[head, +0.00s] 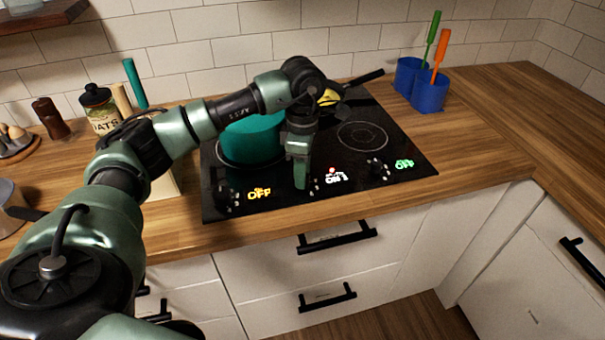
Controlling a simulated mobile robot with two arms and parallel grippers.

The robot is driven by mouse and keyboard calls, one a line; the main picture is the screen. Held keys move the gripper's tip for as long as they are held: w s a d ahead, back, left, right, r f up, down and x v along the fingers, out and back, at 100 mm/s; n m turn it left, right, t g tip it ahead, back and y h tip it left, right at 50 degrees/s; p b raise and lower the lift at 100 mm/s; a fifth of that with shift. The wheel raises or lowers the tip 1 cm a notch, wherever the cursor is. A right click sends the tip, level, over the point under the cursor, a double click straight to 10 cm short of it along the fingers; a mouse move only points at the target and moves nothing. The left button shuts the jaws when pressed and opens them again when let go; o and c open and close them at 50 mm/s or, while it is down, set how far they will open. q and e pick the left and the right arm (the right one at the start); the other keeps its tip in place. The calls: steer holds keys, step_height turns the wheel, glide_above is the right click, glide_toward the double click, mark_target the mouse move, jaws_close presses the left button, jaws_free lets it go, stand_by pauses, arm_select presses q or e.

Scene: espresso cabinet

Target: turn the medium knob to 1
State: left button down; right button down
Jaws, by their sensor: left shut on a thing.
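The black cooktop (235,185) has a row of knobs along its front edge. The left knob (227,197) has a yellow "OFF" label (259,193) beside it, and the right knob (378,168) has a green "OFF" label (404,164). The middle knob (314,185) is mostly hidden behind my left gripper (301,183). The white lit label (335,178) with a red mark next to it reads "ON" with what looks like a 1. My left gripper points down, shut on the middle knob. My right gripper is out of view.
A teal pot (250,140) stands on the cooktop, close behind my left gripper. A dark pan handle (364,78) sticks out at the back. Blue utensil cups (428,95) stand at the right, an oats jar (98,108) at the left. The right counter is clear.

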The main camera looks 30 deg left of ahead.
arm_select(q)
steer(key=shift+r, duration=0.1)
stand_by(0.4)
steer(key=c, duration=1)
jaws_free()
steer(key=shift+c, duration=0.2)
step_height(320, 180, up, 8)
steer(key=shift+f+b, duration=0.1)
steer(key=shift+b, duration=0.5)
